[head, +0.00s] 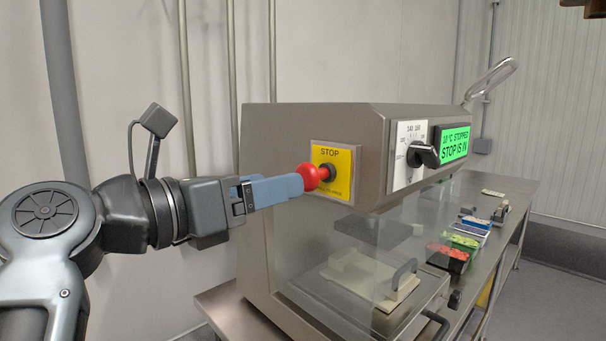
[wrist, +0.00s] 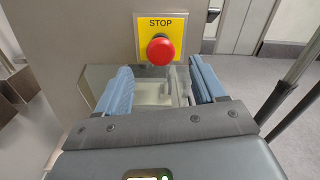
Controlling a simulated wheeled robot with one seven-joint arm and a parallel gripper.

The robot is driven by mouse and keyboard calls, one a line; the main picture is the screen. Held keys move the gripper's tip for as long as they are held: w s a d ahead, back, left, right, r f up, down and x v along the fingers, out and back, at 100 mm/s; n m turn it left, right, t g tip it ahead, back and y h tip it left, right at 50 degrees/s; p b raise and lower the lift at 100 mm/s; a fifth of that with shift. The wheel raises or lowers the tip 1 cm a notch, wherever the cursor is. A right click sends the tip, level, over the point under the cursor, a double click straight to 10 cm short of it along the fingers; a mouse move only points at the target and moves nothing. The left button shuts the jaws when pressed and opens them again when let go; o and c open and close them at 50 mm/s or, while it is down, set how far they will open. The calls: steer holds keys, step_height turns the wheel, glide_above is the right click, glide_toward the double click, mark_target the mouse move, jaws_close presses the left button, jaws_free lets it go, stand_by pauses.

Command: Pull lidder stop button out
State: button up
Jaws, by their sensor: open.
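The red stop button (head: 312,176) stands out from a yellow STOP plate (head: 331,157) on the front of the steel lidder (head: 258,135). The button also shows in the wrist view (wrist: 160,51), above and between my fingers. My gripper (head: 298,187) is level with the button in the head view, its blue fingertips close beside it. In the wrist view my gripper (wrist: 163,80) is open, with its two fingers wide apart and nothing held between them. Whether a finger touches the button cannot be told. The green display (head: 455,145) reads "STOPPED" and "STOP IS IN".
A black knob on a white dial (head: 408,150) sits right of the STOP plate. A clear guard (head: 350,255) hangs below, with a tray behind it. A steel table (head: 490,235) with several food trays runs to the right. A raised handle (head: 490,80) stands at the lidder's far end.

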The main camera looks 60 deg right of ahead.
mark_target(305, 176)
steer(key=shift+p+x, duration=1.05)
steer(key=shift+x, duration=2.6)
steer(key=shift+c, duration=0.3)
jaws_close()
